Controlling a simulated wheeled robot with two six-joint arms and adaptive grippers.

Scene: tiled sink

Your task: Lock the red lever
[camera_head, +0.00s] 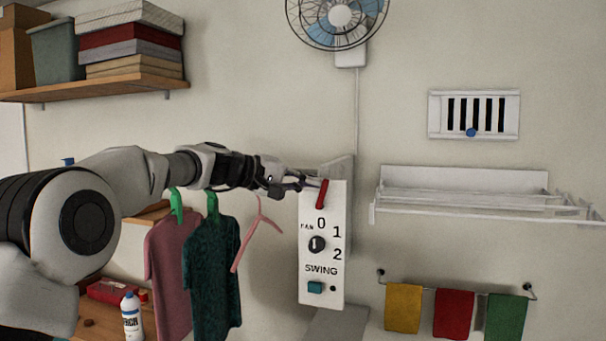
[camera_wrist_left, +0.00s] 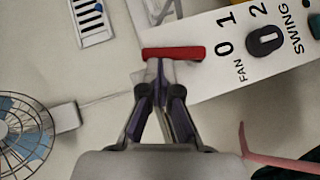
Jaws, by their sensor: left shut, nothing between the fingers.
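The red lever (camera_head: 322,193) is at the top of the white fan control panel (camera_head: 335,270), slightly tilted from upright in the head view. It also shows in the left wrist view as a red bar (camera_wrist_left: 174,53) across the panel's end. My left gripper (camera_head: 316,184) comes in from the left, its fingertips right beside the lever; I cannot tell whether they touch it. In the left wrist view its fingers (camera_wrist_left: 159,88) are closed together with nothing between them, and the tips point at the lever's middle. My right gripper is not in view.
Shirts (camera_head: 212,270) and a pink hanger (camera_head: 257,232) hang below my left arm. A wall fan (camera_head: 340,16) is above. A white rack (camera_head: 460,182), a vent (camera_head: 474,101) and a towel bar (camera_head: 455,288) are on the right wall.

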